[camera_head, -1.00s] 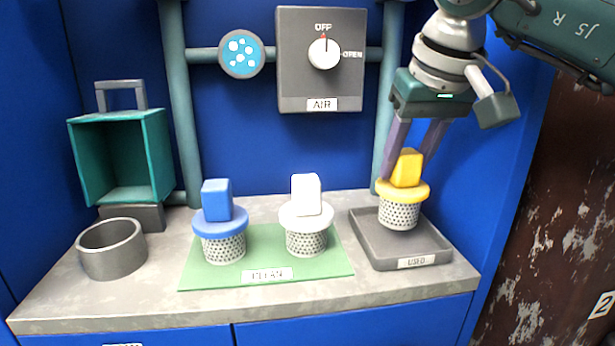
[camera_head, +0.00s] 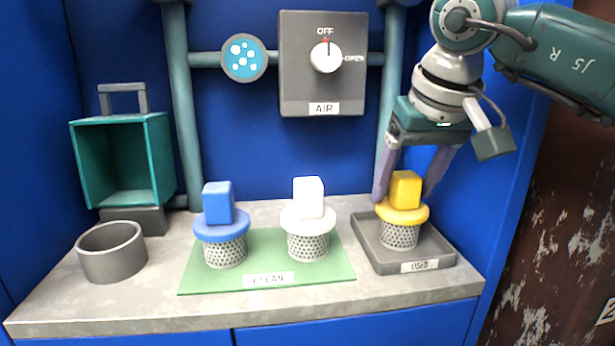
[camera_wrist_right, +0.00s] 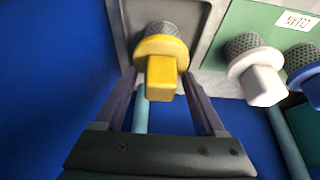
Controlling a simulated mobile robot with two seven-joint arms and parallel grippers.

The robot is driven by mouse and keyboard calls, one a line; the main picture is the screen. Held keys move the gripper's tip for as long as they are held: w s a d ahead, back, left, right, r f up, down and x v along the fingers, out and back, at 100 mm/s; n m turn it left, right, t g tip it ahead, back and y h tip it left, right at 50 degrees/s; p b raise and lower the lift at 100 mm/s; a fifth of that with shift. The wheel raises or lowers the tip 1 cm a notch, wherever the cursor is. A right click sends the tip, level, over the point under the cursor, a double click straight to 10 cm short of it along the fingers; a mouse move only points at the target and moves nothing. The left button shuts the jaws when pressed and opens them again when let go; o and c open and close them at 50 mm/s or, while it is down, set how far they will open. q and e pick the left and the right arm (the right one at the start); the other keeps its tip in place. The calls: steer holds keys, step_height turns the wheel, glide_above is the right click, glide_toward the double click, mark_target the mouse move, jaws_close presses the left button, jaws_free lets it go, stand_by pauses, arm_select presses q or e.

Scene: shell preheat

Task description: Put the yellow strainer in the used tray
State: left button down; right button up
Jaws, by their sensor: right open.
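The yellow strainer (camera_head: 402,212) stands upright in the grey used tray (camera_head: 440,247) at the right of the counter. It has a yellow block handle, a yellow rim and a grey mesh cup. My right gripper (camera_head: 408,192) is open, with its two purple fingers apart on either side of the yellow handle. In the right wrist view the yellow strainer (camera_wrist_right: 162,68) shows between the spread fingers, with clear gaps beside the handle. My left gripper is not in view.
A blue strainer (camera_head: 221,228) and a white strainer (camera_head: 308,218) stand on the green clean mat (camera_head: 200,281). A grey ring (camera_head: 111,252) and an open teal box (camera_head: 122,165) are at the left. An air dial panel (camera_head: 322,63) hangs on the back wall.

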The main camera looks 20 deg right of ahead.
steer(key=shift+r, duration=0.25)
steer(key=p+v, duration=0.3)
steer(key=v, duration=0.9)
steer(key=s+a+m+y, duration=0.25)
steer(key=a+y, duration=0.75)
steer(key=a, duration=1)
steer(key=s+a+r+m+t+y, duration=0.2)
steer(key=a+r+m+t+y, duration=0.1)
steer(key=r+m+y, duration=0.3)
steer(key=s+a+r+m+t+y, duration=0.1)
steer(key=a+r+m+t+y, duration=0.2)
steer(key=r+m, duration=0.45)
steer(key=w+d+m+t+h, duration=0.4)
steer(key=d+m+t+h, duration=0.55)
steer(key=m, duration=1.25)
steer(key=d+f+m+g+h, duration=0.2)
steer(key=d+f+m+h, duration=0.75)
steer(key=f+m, duration=0.55)
steer(key=s+f+m+g, duration=0.8)
steer(key=s+f+m, duration=0.15)
steer(key=f, duration=0.25)
steer(key=s+a+f+m+g+y, duration=0.1)
steer(key=s+f+m+g, duration=0.4)
steer(key=s, duration=0.6)
step_height(320, 180, down, 2)
steer(key=shift+s+a+g, duration=0.4)
steer(key=shift+a+g, duration=0.1)
steer(key=shift+g, duration=0.25)
